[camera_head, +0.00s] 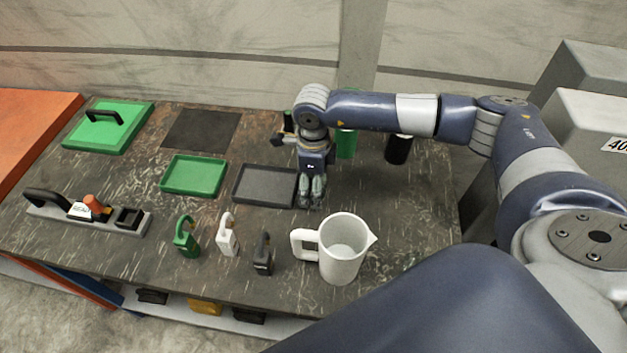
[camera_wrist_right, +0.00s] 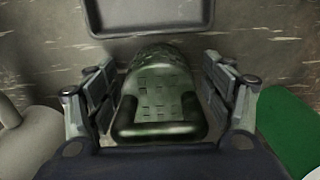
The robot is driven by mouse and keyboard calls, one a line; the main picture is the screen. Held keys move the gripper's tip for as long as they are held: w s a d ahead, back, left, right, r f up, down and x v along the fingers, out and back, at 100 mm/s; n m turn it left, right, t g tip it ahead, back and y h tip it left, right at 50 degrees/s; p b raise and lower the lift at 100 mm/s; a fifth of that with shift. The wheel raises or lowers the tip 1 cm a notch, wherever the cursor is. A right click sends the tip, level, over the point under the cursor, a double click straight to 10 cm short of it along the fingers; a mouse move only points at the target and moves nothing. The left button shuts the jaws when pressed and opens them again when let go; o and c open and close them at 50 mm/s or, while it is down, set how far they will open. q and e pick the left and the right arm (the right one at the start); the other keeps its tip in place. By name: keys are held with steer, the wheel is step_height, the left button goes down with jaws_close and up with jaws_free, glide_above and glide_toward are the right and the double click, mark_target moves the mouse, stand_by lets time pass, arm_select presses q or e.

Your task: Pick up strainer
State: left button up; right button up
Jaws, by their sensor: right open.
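The strainer (camera_wrist_right: 160,92) shows in the right wrist view as a dark greenish body with small holes and a dark curved rim or handle. It lies between the two fingers of my right gripper (camera_wrist_right: 160,100). The fingers are open, one on each side of it, and I cannot tell whether they touch it. In the head view my right gripper (camera_head: 312,190) points down at the table beside the dark grey tray (camera_head: 240,200), and the strainer is hidden there. My left gripper is not in view.
A white pitcher (camera_head: 343,255) stands in front of my right gripper; a green cup (camera_head: 346,145) and black cup (camera_head: 398,150) stand behind. Green, white and dark small handled items (camera_head: 187,240) (camera_head: 227,238) (camera_head: 263,256) line the front. A green tray (camera_head: 193,192) lies left.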

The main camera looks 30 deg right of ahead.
steer(key=c, duration=1.2)
steer(key=shift+c, duration=0.7)
steer(key=shift+r, duration=0.1)
